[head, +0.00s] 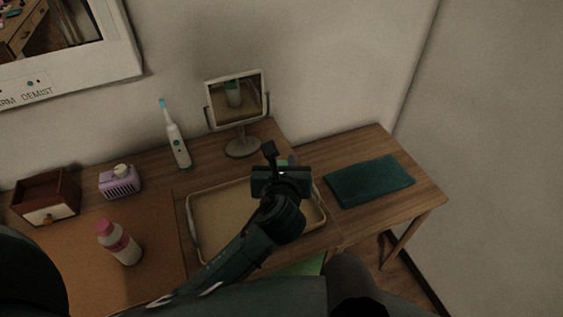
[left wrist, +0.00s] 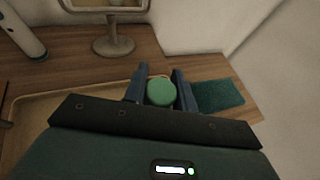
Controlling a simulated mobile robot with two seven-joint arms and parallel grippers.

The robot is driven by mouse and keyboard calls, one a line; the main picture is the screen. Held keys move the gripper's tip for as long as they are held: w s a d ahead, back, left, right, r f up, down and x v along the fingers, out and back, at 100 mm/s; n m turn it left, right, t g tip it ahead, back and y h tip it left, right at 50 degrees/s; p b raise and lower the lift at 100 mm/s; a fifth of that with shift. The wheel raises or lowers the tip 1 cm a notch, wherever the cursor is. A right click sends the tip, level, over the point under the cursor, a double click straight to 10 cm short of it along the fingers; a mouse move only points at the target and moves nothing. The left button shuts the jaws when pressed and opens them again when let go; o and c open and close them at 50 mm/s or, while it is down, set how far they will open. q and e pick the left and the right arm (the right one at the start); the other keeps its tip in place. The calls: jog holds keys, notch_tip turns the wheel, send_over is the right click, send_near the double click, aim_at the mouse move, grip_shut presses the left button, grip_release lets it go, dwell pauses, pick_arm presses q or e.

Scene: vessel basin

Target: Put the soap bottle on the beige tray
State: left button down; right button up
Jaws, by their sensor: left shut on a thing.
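The beige tray (head: 222,212) lies flat on the wooden table; its left part also shows in the left wrist view (left wrist: 55,108). My left gripper (head: 279,172) is over the tray's right side in the head view and covers part of it. In the left wrist view my left gripper (left wrist: 160,86) is shut on the soap bottle, whose round green top (left wrist: 161,93) shows between the fingers. The bottle's body is hidden by the gripper, so I cannot tell whether it touches the tray. My right gripper is not in view.
A mirror (head: 237,98) and an electric toothbrush (head: 175,140) stand behind the tray. A folded teal towel (head: 369,181) lies right of it. A pink-capped bottle (head: 120,244), a purple box (head: 120,183) and a wooden drawer box (head: 46,199) are on the left.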

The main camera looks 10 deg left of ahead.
pick_arm(q)
jog(key=c, duration=1.1)
grip_release()
jog(key=shift+r, duration=0.1)
